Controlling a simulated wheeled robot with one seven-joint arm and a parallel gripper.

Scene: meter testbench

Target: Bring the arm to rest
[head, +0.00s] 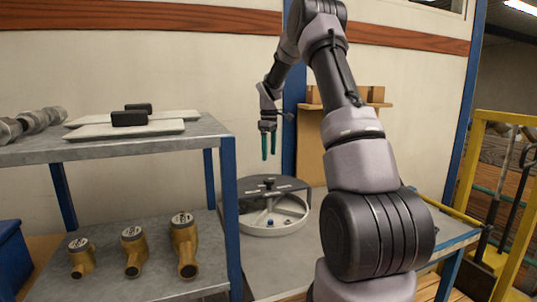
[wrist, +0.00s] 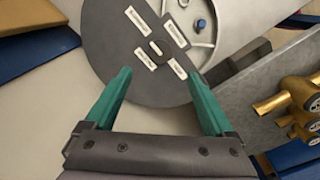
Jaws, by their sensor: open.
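My gripper (head: 268,145) hangs from my raised, bent arm with its teal fingers pointing down. It is in the air above and behind the round testbench unit (head: 262,229), near the wall. In the wrist view my gripper (wrist: 158,100) has its two teal fingers spread wide apart with nothing between them. The unit's dark cover plate (wrist: 110,50) with several white labels lies beyond the fingertips in that view. Under the cover, part of the pale round bowl shows with a blue knob (wrist: 201,23).
A grey two-level shelf with blue posts (head: 231,215) stands at the left. Its lower level holds brass meters (head: 184,245); its top holds black blocks on pale trays (head: 165,130). A wooden ledge with boxes (head: 372,95) is behind my arm. A yellow frame (head: 465,185) stands at the right.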

